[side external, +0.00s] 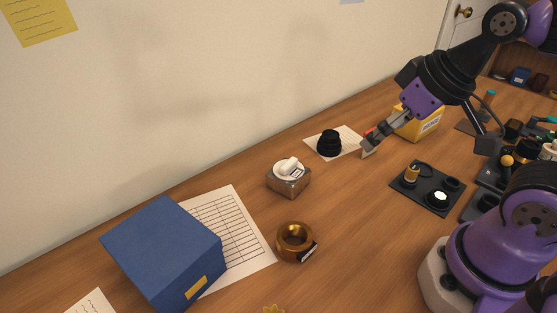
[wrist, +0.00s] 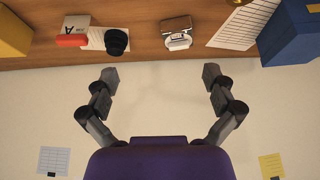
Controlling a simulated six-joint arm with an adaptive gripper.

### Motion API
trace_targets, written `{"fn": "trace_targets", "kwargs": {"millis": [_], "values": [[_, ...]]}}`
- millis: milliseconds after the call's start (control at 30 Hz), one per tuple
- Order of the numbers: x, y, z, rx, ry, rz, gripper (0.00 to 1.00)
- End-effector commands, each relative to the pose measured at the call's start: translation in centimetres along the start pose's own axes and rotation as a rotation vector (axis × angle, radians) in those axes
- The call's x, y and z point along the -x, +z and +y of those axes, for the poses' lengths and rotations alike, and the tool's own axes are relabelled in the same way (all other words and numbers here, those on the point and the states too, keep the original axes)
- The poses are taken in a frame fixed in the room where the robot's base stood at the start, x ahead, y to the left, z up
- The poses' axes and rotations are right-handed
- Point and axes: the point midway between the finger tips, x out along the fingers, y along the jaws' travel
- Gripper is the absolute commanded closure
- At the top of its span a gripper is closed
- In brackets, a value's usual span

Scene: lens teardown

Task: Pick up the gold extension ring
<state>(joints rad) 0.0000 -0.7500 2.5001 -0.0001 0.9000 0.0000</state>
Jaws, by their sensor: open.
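A thick gold ring (side external: 284,246) with a dark label at its front lies on the wooden table, right of the lined paper, in the side external view. I take it to be the extension ring. A sliver of gold (wrist: 238,2) shows at the top edge of the wrist view.
A blue box (side external: 165,250) stands at front left on the lined paper (side external: 240,225). A metal block with a white item (side external: 289,177) and a black lens part (side external: 329,143) stand behind the ring. A yellow box (side external: 425,122) is near my gripper. The wood right of the ring is clear.

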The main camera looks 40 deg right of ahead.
Motion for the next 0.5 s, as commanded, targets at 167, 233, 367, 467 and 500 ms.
{"fn": "trace_targets", "kwargs": {"millis": [167,233,367,467,500], "values": [[0.0,0.0,0.0,0.0,0.0,0.0,0.0],[0.0,0.0,0.0,0.0,0.0,0.0,0.0],[-0.5,-0.4,-0.9,0.034,-0.02,-0.03,0.0],[-1.7,-0.9,-3.2,0.113,-0.059,-0.099,0.0],[-2.4,-1.1,-4.4,0.153,-0.076,-0.133,0.0]]}}
